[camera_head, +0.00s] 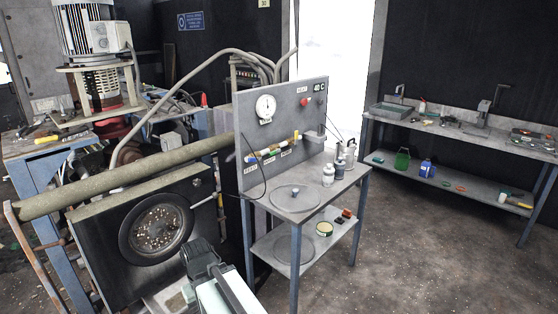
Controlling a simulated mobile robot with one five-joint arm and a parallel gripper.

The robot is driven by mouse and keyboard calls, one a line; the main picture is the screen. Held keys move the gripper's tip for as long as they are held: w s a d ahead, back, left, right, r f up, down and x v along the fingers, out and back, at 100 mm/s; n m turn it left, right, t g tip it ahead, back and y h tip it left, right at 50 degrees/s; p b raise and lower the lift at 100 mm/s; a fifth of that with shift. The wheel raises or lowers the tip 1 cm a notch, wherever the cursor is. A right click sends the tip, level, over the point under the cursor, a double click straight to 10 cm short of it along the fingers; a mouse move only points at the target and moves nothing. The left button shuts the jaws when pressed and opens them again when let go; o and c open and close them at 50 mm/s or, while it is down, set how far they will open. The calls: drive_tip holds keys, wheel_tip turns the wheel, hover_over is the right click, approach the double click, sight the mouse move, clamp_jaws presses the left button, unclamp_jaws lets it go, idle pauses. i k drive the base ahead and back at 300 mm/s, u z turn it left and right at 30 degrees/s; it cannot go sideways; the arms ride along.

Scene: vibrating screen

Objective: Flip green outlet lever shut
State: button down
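I cannot make out a green lever for certain. A dark machine box with a round port (157,228) full of small pale grains stands at the left. A thin pale rod (204,200) sticks out beside the port's right edge. A long olive-green tube (120,178) lies across the top of the box. My gripper (196,250) is at the bottom centre, in front of the box and just below and right of the port. It is dark and seen from behind, so its fingers and anything between them are hidden.
A grey bench with a tall back panel (283,100) stands right of the machine, with bottles and a round plate (296,198) on it. A long workbench (460,130) stands at the back right. The floor (420,240) between them is clear. An orange bar (38,262) stands at far left.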

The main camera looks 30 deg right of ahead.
sight(274, 152)
drive_tip(key=z, duration=0.1)
drive_tip(key=i, duration=0.95)
drive_tip(key=u, duration=0.05)
